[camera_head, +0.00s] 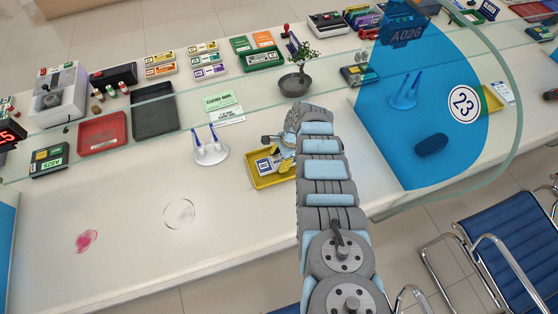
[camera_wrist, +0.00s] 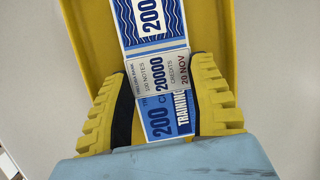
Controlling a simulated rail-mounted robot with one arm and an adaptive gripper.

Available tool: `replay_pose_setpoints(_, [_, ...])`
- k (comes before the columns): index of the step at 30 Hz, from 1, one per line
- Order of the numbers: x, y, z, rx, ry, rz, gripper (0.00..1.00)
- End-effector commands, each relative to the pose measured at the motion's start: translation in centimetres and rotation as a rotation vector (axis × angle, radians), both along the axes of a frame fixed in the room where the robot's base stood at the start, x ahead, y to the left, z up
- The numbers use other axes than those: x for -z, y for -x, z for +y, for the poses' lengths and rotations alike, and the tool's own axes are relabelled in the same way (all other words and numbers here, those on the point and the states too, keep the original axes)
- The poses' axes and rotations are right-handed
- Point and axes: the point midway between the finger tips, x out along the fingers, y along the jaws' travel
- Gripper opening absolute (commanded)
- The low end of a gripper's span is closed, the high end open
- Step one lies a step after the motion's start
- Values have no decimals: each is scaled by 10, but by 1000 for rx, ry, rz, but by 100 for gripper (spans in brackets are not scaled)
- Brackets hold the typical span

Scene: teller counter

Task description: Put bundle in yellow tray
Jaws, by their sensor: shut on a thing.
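The yellow tray (camera_head: 262,184) sits on the counter just left of my arm; its wall also shows in the wrist view (camera_wrist: 89,45). The bundle, blue-and-white notes with a pale paper band (camera_wrist: 158,72), is between the ribbed fingers of my gripper (camera_wrist: 160,115), which are shut on it. In the head view, the bundle (camera_head: 267,164) appears within the tray's outline. Whether it touches the tray floor cannot be told. My arm hides the tray's right side, and my gripper (camera_head: 281,152) covers part of its far side.
A white holder with blue pens (camera_head: 210,152) stands close left of the tray. A potted plant (camera_head: 296,82) is behind my arm. A glass screen with a blue panel (camera_head: 415,120) rises at right.

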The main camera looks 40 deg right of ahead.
Motion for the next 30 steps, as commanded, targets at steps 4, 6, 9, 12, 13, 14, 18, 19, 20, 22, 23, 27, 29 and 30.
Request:
replay_pose_setpoints(4, [4,0,0,-1,0,0,21])
replay_pose_setpoints(6, [2,0,0,0,0,0,77])
replay_pose_setpoints(9, [2,0,0,0,0,0,83])
replay_pose_setpoints(12, [2,0,0,0,0,0,83])
replay_pose_setpoints(13, [2,0,0,0,0,0,83])
replay_pose_setpoints(14, [2,0,0,0,0,0,83])
replay_pose_setpoints(18, [0,0,0,0,0,0,83])
replay_pose_setpoints(19, [-2,0,0,0,0,0,83])
replay_pose_setpoints(20, [-4,0,-1,0,0,0,83])
replay_pose_setpoints(22, [-11,1,-2,0,0,1,83])
replay_pose_setpoints(23, [-15,2,-2,0,-1,1,83])
replay_pose_setpoints(27, [-32,6,-6,1,-3,3,83])
replay_pose_setpoints(29, [-36,6,-8,0,-2,2,83])
replay_pose_setpoints(30, [-38,6,-9,-1,1,0,83])
